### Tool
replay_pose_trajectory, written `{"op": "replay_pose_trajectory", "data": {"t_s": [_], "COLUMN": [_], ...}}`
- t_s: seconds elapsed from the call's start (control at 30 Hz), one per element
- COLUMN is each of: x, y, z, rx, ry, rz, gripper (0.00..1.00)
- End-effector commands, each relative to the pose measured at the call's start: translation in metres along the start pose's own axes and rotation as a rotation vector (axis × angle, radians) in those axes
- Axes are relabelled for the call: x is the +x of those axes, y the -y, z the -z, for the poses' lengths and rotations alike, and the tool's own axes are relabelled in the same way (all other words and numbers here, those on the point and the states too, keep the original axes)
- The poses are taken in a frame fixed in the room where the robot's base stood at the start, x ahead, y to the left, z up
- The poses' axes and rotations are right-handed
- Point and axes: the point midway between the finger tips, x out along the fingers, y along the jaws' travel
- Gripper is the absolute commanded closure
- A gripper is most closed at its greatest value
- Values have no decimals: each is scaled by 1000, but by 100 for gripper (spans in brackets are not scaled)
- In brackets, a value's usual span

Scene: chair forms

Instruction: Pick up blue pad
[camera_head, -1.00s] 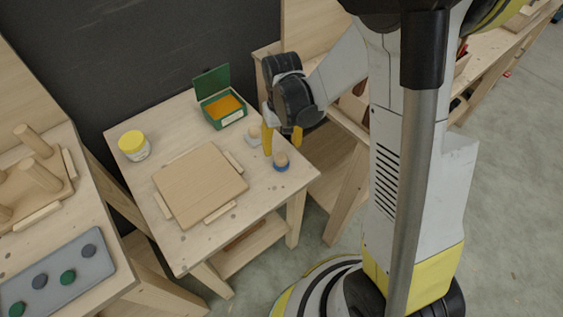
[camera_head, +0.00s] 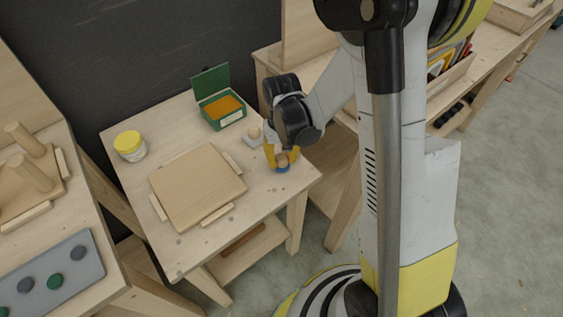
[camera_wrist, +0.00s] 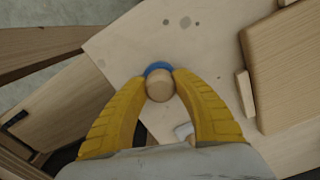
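The blue pad (camera_head: 283,169) is a small round disc with a wooden knob on top, standing near the right corner of the small table (camera_head: 178,240). My gripper (camera_head: 281,161) is low over it with its two yellow fingers apart, one on each side of the knob. In the wrist view, the knob (camera_wrist: 160,88) is between the fingertips (camera_wrist: 159,76), with the blue rim (camera_wrist: 157,67) showing beyond it. No firm hold on the knob is visible. The knob hides part of the pad.
A white pad with a knob (camera_head: 253,137) stands close behind my gripper. A green open box (camera_head: 222,109), a yellow-lidded jar (camera_head: 130,146) and a wooden board (camera_head: 197,187) are on the same table. A grey tray (camera_head: 75,262) is at lower left.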

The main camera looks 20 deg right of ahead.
Motion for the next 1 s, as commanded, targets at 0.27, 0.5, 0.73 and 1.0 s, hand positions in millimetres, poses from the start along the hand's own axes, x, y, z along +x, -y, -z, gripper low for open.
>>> {"op": "replay_pose_trajectory", "data": {"t_s": [0.27,0.5,0.73,1.0], "x": [0,-18,-54,-92], "y": [0,0,-14,-64], "z": [0,0,-11,-50], "rx": [0,0,4,5], "ry": [1,1,1,0], "rz": [0,0,0,0], "gripper": [98,98,98,98]}}
